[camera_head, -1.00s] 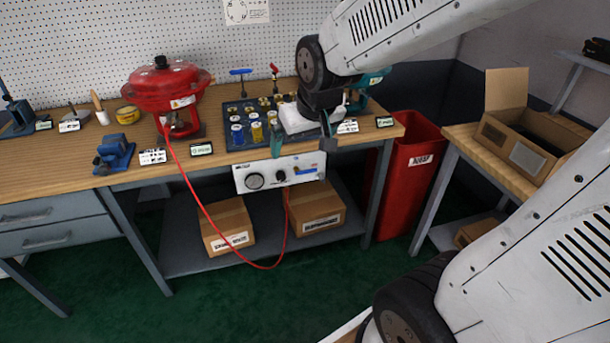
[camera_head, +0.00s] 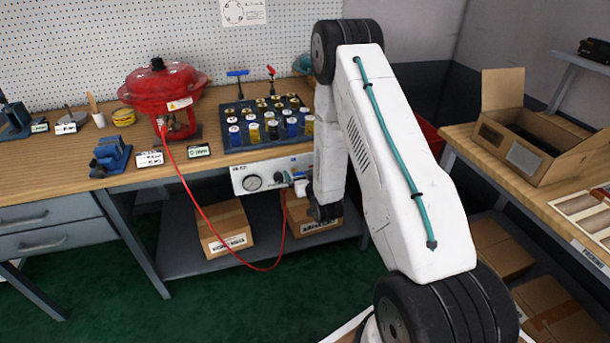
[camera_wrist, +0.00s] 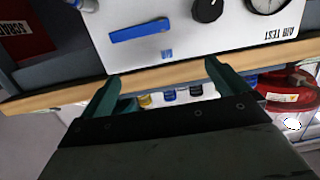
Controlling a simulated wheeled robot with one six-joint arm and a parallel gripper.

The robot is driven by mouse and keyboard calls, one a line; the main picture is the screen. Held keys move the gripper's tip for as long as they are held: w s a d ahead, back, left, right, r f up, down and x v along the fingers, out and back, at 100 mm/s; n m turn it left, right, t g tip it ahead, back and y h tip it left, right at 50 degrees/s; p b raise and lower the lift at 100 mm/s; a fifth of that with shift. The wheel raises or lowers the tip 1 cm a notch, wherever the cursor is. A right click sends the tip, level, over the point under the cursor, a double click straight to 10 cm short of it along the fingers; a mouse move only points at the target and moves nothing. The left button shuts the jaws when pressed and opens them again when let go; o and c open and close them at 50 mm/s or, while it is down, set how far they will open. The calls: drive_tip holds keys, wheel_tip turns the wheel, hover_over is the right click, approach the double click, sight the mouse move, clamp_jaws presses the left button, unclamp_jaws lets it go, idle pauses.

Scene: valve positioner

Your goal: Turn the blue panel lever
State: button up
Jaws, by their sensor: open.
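The blue lever (camera_wrist: 140,30) is a flat bar on the white air test panel (camera_wrist: 185,35), lying nearly level with a slight tilt in the upside-down wrist view. In the head view the panel (camera_head: 240,172) hangs under the bench's front edge, and my arm hides most of its right end. My gripper (camera_wrist: 163,88) is open and empty, its two teal fingers spread. The fingertips are below the lever in the wrist picture and apart from it. In the head view the gripper is at the panel's right part, partly hidden by my wrist.
A black knob (camera_wrist: 207,10) and a round gauge (camera_wrist: 268,3) sit beside the lever. The wooden bench edge (camera_wrist: 60,97) runs close by. A red actuator (camera_head: 160,90) and a dark rack of valves (camera_head: 228,143) stand on the bench. A red hose (camera_head: 205,215) loops below.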

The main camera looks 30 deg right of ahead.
drive_tip(key=s+d+f+t+h, duration=0.1)
drive_tip(key=s+f+t, duration=0.15)
drive_tip(key=f, duration=0.25)
drive_tip(key=x, duration=0.7)
drive_tip(key=shift+g, duration=0.45)
drive_tip(key=shift+d+f, duration=0.15)
drive_tip(key=c, duration=1.4)
